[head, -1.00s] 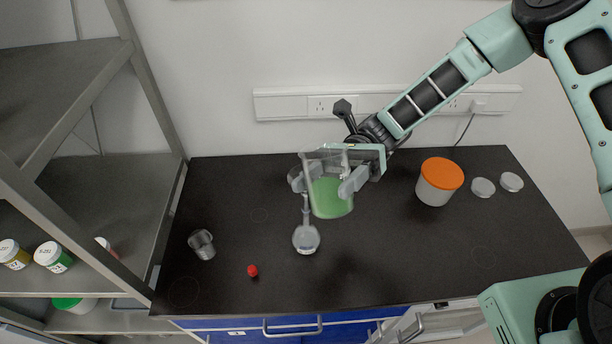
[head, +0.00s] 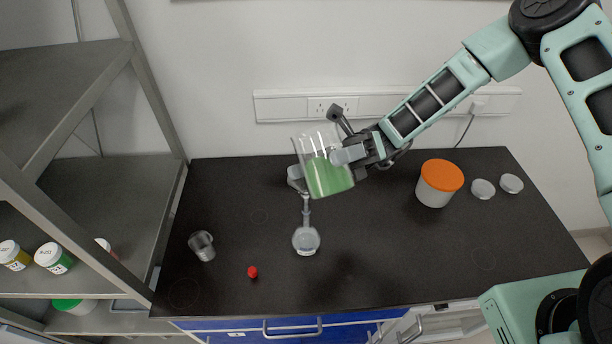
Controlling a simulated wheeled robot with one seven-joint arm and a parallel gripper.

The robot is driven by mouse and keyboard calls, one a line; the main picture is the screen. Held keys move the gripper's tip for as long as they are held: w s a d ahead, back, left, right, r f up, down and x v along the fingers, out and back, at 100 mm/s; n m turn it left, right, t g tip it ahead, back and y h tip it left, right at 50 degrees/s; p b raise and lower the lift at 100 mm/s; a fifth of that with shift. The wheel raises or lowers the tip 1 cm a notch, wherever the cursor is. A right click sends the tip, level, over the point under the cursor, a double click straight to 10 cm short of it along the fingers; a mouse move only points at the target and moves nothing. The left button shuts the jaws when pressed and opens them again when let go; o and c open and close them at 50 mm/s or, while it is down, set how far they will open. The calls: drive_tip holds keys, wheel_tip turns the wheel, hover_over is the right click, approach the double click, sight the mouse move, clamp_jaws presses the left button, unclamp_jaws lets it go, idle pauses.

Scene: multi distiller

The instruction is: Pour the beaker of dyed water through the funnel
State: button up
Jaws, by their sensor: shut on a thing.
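A clear beaker (head: 328,176) of green water is held in the air above the black bench. My gripper (head: 345,158) is shut on it from the right side. The beaker leans to the left, and the green water stays inside it. A round-bottomed glass flask (head: 306,240) with a long neck stands on the bench below and a little left of the beaker. A pale, funnel-like piece (head: 296,178) shows at the top of the neck, partly hidden behind the beaker.
A small empty glass (head: 202,245) and a red stopper-like piece (head: 252,272) are at the left. A white jar with an orange lid (head: 440,182) and two pale discs (head: 483,188) are at the right. A metal shelf (head: 120,215) borders the bench's left side.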

drive_tip(key=shift+r+m+y, duration=0.25)
drive_tip(key=shift+m+y, duration=0.15)
drive_tip(key=shift+m, duration=0.2)
drive_tip(key=shift+w+f+m+t+y+b, duration=0.1)
drive_tip(key=shift+f+m+t+y+b, duration=0.1)
drive_tip(key=shift+m+t+y, duration=0.55)
drive_tip(key=shift+w+f+m+t+y+b, duration=0.15)
drive_tip(key=shift+m+t+y, duration=0.2)
drive_tip(key=shift+m, duration=0.85)
drive_tip(key=shift+f+m+t+y+b, duration=0.2)
drive_tip(key=shift+m+t+y, duration=0.3)
drive_tip(key=shift+m, duration=0.45)
drive_tip(key=shift+w+a+r+m+t+y, duration=0.2)
drive_tip(key=shift+m+t+y, duration=0.25)
drive_tip(key=shift+m, duration=0.35)
drive_tip(key=shift+w+d+r+m+t+y, duration=0.1)
drive_tip(key=shift+r+m+t+y, duration=0.2)
drive_tip(key=shift+m+t, duration=0.4)
idle(1.0)
drive_tip(key=shift+w+a+r+m+t+y+p, duration=0.15)
drive_tip(key=shift+m+t+y+p, duration=0.3)
drive_tip(key=shift+m+p, duration=0.5)
drive_tip(key=shift+w+r+m+t+y+p, duration=0.1)
drive_tip(key=shift+r+m+t+y+p, duration=0.1)
drive_tip(key=shift+m+t+p, duration=0.55)
idle(0.3)
